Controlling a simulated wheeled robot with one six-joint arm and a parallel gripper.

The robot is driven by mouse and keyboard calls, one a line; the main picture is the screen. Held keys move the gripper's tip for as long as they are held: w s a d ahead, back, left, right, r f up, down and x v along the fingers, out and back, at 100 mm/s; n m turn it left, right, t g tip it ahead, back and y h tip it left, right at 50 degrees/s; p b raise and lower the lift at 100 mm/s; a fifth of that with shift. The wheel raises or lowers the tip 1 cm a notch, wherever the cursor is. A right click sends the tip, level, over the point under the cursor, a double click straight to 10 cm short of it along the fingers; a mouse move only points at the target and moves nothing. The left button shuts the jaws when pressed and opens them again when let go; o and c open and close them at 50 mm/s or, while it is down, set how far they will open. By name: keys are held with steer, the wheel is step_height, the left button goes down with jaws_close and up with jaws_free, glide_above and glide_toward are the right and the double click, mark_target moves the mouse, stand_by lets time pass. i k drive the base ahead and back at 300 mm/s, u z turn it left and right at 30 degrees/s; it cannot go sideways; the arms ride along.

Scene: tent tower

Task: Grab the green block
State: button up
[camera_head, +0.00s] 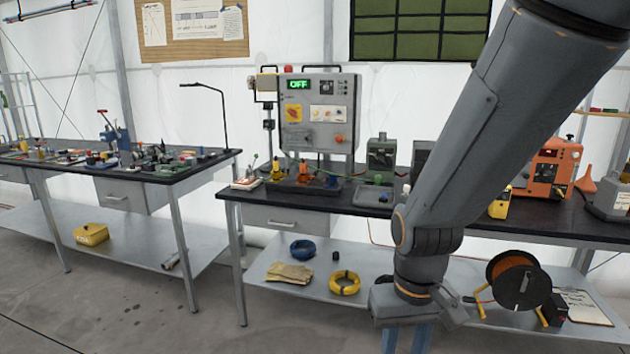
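No plain green block stands out clearly. A green box-shaped device (381,153) stands on the dark-topped right workbench (470,211), left of my arm. Small green items (165,161) lie among the clutter on the left workbench, too small to tell apart. My gripper (407,342) hangs at the bottom edge, in front of the right workbench's lower shelf and away from these green things. Its blue fingers are cut off by the frame, so their tips and anything between them are hidden.
A grey control panel (318,112) reading "OFF" stands on the right workbench, with an orange machine (553,165) farther right. The lower shelf holds a yellow coil (345,283), a blue coil (303,250), gloves (290,273) and a cable reel (519,282). Floor at lower left is clear.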

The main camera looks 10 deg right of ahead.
mark_target(377, 177)
steer(key=u, duration=0.7)
steer(key=i, duration=2.3)
steer(key=z, duration=1.7)
steer(key=i, duration=1.05)
steer(key=z, duration=0.3)
